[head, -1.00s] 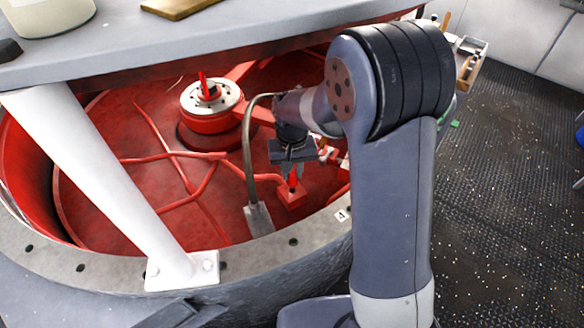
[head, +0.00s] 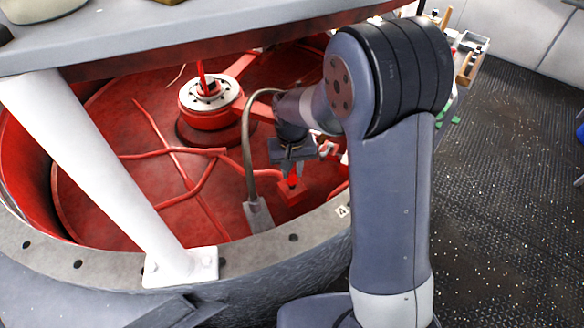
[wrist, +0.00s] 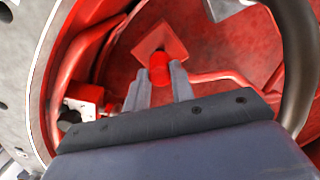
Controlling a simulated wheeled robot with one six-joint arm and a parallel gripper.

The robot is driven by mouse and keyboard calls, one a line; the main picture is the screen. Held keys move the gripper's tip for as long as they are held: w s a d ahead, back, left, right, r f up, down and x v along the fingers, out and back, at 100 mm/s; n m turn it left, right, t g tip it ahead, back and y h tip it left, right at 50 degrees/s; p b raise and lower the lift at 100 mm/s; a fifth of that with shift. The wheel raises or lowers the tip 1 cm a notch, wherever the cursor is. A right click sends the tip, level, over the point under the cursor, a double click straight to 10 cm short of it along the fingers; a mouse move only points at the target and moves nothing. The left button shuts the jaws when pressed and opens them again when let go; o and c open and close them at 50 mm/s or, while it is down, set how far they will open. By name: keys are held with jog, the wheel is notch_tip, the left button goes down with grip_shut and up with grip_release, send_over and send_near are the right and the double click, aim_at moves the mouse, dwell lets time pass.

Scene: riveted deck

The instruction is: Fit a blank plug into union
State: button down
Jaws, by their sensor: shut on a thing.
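My gripper (wrist: 158,88) is shut on a short red cylinder (wrist: 159,69), which looks like the blank plug. In the head view my gripper (head: 292,168) points down over a red square block (head: 291,193), apparently the union, at the end of a red pipe inside the red basin. The block (wrist: 157,40) also shows in the wrist view, directly beyond the plug. The plug lines up with the block's near corner area. I cannot tell whether the plug is seated in it, touching it or just above it.
A curved grey hose (head: 249,150) with a flat grey end stands close left of my gripper. A white strut (head: 110,170) crosses the basin. A round hub (head: 211,100) stands behind, under a grey slab (head: 190,40). A white-and-red fitting (wrist: 82,108) lies at the left in the wrist view.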

jog(key=shift+f+b, duration=0.7)
jog(key=shift+f, duration=0.35)
dwell(0.5)
jog(key=c, duration=1.1)
grip_release()
notch_tip(320, 180, up, 11)
jog(key=shift+f, duration=0.1)
notch_tip(320, 180, down, 11)
jog(key=shift+r, duration=0.35)
